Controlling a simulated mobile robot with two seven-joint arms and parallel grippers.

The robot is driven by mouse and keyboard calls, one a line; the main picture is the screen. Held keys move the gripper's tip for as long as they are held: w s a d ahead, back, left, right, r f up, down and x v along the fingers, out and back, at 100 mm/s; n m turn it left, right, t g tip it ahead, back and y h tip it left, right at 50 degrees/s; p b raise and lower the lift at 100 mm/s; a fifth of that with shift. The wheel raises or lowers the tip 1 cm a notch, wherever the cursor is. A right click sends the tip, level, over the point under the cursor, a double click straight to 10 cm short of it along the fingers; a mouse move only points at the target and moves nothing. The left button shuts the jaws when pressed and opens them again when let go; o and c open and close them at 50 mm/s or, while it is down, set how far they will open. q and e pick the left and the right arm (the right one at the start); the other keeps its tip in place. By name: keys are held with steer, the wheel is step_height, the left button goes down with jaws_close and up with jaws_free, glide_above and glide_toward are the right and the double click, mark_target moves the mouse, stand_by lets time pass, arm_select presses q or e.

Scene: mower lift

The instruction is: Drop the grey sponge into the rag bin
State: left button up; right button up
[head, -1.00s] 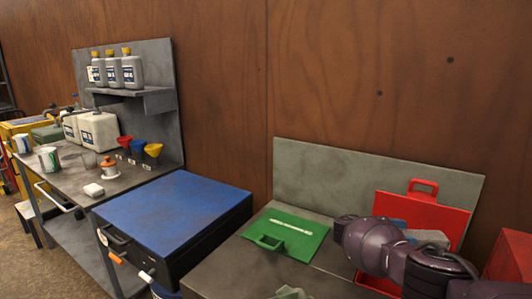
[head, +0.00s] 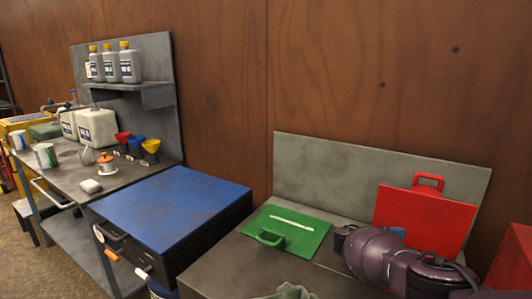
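A red panel with a handle (head: 425,212) stands tilted up on the right bench, partly behind my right arm. I cannot tell from this view whether it is the rag bin's lid; no bin opening shows. My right gripper (head: 346,240) is in front of the red panel, above the right bench, beside the green lid. Its fingers are not clear, so its opening and any hold are hidden. My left gripper is out of view.
A green lid with a handle (head: 287,232) lies on the right bench (head: 228,265). A greenish cloth (head: 290,292) shows at the bottom edge. A blue-topped chest (head: 175,217) stands to the left. Bottles (head: 130,64), jugs (head: 97,127) and funnels (head: 150,147) crowd the left bench.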

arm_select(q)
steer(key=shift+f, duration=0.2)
arm_select(e)
steer(key=shift+o, duration=0.9)
arm_select(q)
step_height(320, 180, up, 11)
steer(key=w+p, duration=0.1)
steer(key=p, duration=0.8)
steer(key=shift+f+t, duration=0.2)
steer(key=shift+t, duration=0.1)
arm_select(e)
step_height(320, 180, up, 20)
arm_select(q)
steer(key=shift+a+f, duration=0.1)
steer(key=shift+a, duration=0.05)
